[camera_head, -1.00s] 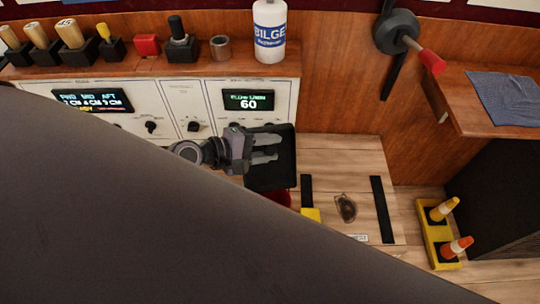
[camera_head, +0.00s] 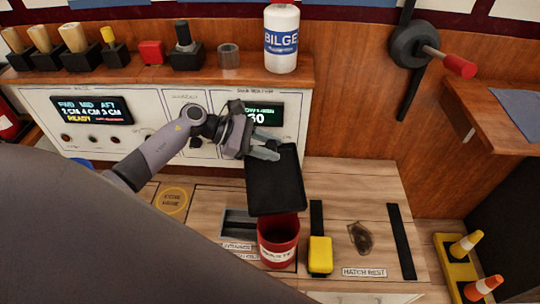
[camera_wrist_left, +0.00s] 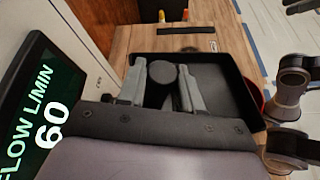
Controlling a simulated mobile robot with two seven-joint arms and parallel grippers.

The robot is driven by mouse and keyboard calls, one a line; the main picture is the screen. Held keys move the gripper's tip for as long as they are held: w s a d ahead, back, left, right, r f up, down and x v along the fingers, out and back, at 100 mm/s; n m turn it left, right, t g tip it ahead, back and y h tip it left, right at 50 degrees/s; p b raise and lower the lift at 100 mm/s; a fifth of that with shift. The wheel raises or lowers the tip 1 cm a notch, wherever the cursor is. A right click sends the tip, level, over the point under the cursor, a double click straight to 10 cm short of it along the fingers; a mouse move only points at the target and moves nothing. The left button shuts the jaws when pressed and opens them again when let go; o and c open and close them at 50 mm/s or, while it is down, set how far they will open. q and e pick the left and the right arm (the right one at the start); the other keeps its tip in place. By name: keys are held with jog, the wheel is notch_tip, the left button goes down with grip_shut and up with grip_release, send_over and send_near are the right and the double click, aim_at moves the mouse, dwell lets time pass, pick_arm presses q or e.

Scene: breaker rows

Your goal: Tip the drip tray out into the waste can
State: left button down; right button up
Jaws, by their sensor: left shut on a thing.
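The drip tray (camera_head: 275,185) is a black rectangular pan. In the head view it hangs in front of the white panel, its lower edge overlapping the back rim of the waste can.
A yellow block (camera_head: 320,254) stands just right of the can, by black strips and a dark stain (camera_head: 359,238). A recessed slot (camera_head: 240,225) lies left of the can. A bilge bottle (camera_head: 281,40) stands on the shelf.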

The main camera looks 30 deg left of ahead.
pick_arm(q)
jog(key=shift+w+a+f+n+g+h+b, duration=0.15)
jog(key=shift+w+f+n+g+h+b, duration=0.15)
jog(key=shift+f+b, duration=0.45)
jog(key=shift+w+a+f+n+g+h+b, duration=0.15)
jog(key=shift+f+n+b, duration=0.25)
jog(key=shift+b, duration=0.7)
jog(key=shift+w+a+f+n+g+h+b, duration=0.2)
jog(key=shift+w+f+n+h+b, duration=0.1)
jog(key=shift+f+b, duration=0.5)
pick_arm(e)
notch_tip(320, 180, down, 6)
jog(key=shift+f, duration=0.15)
pick_arm(q)
jog(key=shift+s+r, duration=0.1)
jog(key=shift+r, duration=0.05)
pick_arm(e)
jog(key=shift+w, duration=0.1)
